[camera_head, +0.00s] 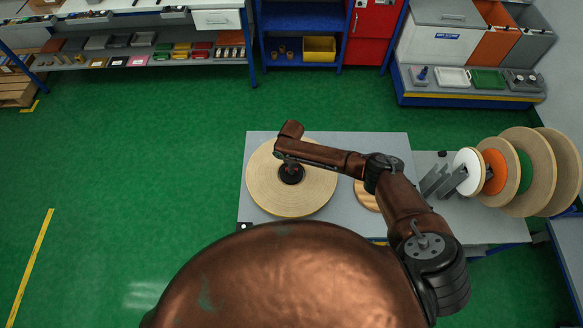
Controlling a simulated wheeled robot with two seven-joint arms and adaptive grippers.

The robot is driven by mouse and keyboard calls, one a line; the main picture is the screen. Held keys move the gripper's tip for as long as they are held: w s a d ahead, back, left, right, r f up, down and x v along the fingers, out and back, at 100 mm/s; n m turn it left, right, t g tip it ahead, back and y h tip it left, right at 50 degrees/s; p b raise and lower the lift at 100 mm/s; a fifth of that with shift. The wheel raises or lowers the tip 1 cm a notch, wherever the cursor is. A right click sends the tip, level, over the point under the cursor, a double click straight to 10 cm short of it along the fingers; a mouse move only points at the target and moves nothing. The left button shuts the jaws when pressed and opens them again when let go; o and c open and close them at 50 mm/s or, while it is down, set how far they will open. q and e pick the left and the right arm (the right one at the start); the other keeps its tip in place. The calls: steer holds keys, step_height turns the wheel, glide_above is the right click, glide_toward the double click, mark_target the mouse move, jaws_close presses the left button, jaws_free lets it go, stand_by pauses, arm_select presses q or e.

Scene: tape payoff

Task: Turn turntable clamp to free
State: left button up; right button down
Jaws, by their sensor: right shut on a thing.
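A wide pale tan tape roll (262,192) lies flat on the turntable near the left end of the grey table (385,142). The dark round turntable clamp (292,177) sits at its centre. My right arm reaches in from the right, and its wrist is above the roll. My right gripper (289,164) points down at the centre and is shut on the clamp. The wrist partly hides the fingers and the clamp's top. My left gripper is not in view.
A smaller round wooden piece (366,196) lies right of the roll, partly under my arm. White (466,162), orange (491,171) and several tan reels (527,150) stand upright at the table's right end. Shelves and bins line the back. Green floor is open at the left.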

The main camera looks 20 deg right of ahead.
steer(key=shift+n, duration=0.5)
steer(key=c, duration=2)
jaws_free()
steer(key=shift+c, duration=0.2)
step_height(320, 180, up, 12)
